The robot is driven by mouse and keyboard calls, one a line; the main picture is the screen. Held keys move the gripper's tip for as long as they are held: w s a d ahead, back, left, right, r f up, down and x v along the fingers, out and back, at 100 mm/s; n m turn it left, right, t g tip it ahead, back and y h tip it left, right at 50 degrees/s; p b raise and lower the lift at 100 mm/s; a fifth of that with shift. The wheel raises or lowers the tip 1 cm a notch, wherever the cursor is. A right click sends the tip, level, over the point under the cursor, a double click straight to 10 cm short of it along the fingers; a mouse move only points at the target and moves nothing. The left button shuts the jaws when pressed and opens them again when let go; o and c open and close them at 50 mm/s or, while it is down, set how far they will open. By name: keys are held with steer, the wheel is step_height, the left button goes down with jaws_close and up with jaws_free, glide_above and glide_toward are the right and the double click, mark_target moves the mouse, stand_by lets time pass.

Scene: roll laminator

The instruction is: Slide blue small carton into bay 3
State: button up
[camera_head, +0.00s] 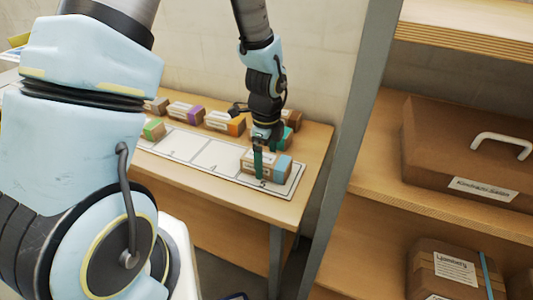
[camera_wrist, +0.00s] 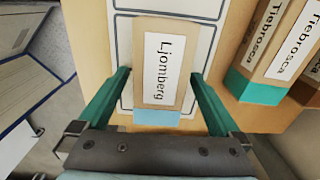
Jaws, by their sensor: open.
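The blue small carton (camera_head: 253,160), brown with a light-blue end, lies on the right end of the white bay strip (camera_head: 207,160), by the printed number 5. In the wrist view its white "Ljomberg" label faces up on the carton (camera_wrist: 146,75), and the light-blue end points toward me. My gripper (camera_head: 268,159) is down at the carton, and its green fingers stand open on either side of it. In the wrist view my gripper (camera_wrist: 160,76) shows small gaps beside the carton.
A grey shelf post (camera_head: 352,130) and shelves with brown boxes are at the right.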

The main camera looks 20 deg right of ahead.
steer(key=c, duration=1.4)
steer(key=shift+w+a+p, duration=2.35)
steer(key=shift+w+a, duration=2.5)
steer(key=shift+a, duration=0.3)
steer(key=shift+w+a+p, duration=2.35)
steer(key=shift+w+a, duration=2.5)
steer(key=shift+a, duration=0.25)
steer(key=shift+w+a+r, duration=0.1)
steer(key=shift+w+a, duration=0.25)
steer(key=shift+a, duration=0.1)
steer(key=o, duration=1.4)
